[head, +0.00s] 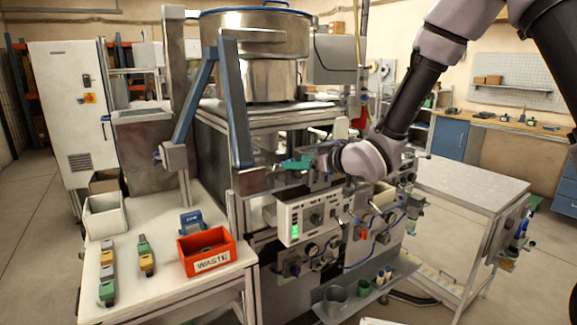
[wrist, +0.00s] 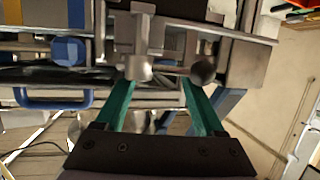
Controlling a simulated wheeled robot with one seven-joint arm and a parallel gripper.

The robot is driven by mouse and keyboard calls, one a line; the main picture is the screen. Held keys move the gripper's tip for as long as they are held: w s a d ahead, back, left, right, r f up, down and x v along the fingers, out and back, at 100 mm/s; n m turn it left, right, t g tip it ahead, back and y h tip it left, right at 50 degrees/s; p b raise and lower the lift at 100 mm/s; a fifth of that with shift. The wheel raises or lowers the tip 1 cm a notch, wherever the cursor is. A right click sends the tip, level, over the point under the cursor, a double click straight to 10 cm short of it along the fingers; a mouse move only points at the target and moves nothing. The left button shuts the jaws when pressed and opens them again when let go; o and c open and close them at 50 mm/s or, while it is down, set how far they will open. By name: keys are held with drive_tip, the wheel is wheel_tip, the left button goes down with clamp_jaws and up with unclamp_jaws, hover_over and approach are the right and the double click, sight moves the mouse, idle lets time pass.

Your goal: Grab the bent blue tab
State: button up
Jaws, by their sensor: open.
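My gripper (head: 297,163) is in front of the machine's metal front, its green fingers pointing left in the head view. In the wrist view my gripper (wrist: 158,86) is open, its two green fingers apart, with a metal rod and round knob showing at the gap between the tips. I cannot tell whether they lie between or beyond the tips. No part is clearly the bent blue tab. A bent blue handle-like piece (wrist: 52,103) shows left of the fingers, apart from them, and a rounded blue piece (wrist: 67,50) sits above it.
The machine carries a large steel pot (head: 262,45) and blue angled bars (head: 195,105). A control box (head: 312,216) sits below my gripper. An orange waste bin (head: 207,250) stands on the white table (head: 165,292) at left. A metal side table (head: 470,183) at right is largely clear.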

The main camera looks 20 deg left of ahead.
drive_tip(key=shift+x, duration=1.25)
drive_tip(key=c, duration=1.1)
drive_tip(key=shift+r, duration=0.1)
